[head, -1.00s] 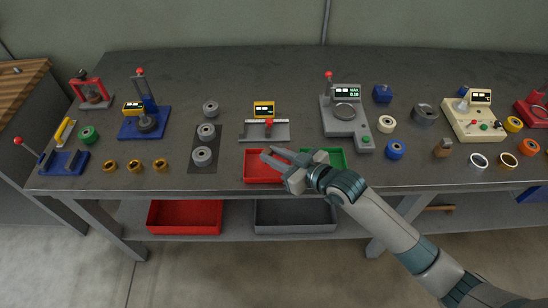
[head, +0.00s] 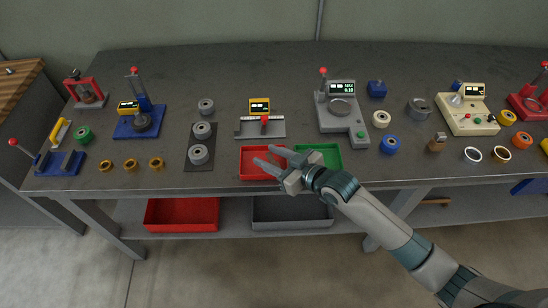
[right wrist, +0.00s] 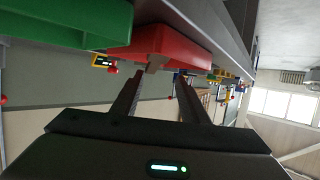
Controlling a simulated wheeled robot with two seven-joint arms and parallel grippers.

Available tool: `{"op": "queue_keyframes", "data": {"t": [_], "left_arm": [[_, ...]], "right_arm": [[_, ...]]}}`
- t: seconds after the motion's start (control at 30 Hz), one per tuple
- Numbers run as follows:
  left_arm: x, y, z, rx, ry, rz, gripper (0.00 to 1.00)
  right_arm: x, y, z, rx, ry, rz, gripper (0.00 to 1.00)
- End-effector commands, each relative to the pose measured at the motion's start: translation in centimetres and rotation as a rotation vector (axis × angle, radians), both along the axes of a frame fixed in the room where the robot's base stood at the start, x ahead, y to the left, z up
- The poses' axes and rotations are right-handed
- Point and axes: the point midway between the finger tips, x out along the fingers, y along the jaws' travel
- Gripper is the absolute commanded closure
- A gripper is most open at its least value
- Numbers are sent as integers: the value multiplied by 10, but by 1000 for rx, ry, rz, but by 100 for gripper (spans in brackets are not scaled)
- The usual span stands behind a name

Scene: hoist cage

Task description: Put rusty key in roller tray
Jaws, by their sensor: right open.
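I cannot make out a rusty key in either view. No tray is clearly marked as the roller tray. A small red tray (head: 255,171) and a small green tray (head: 331,153) sit side by side at the bench's front edge. My right gripper (head: 264,155) is over the red tray, its jaws open and nothing seen between them. It hides part of both trays. In the right wrist view, the open fingers (right wrist: 156,92) point toward the red tray (right wrist: 180,42), with the green tray (right wrist: 65,22) at upper left. My left gripper is not in view.
A larger red bin (head: 182,214) and a grey bin (head: 290,212) stand on the lower shelf. Behind the trays is a measuring fixture with a yellow display (head: 260,106). Grey rollers (head: 198,154) stand to the left. A grey gauge (head: 342,110) stands behind the green tray.

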Motion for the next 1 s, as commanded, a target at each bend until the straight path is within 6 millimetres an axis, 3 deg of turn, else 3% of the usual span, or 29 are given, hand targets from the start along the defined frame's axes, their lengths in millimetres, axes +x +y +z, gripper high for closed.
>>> {"op": "queue_keyframes", "data": {"t": [0.27, 0.8, 1.0], "left_arm": [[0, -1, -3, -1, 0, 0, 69], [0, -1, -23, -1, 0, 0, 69], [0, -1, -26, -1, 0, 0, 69]], "right_arm": [[-8, -9, 5, 0, 0, 0, 60], [-66, -67, 34, -1, 0, 0, 60], [-78, -78, 42, 0, 0, 0, 60]]}}
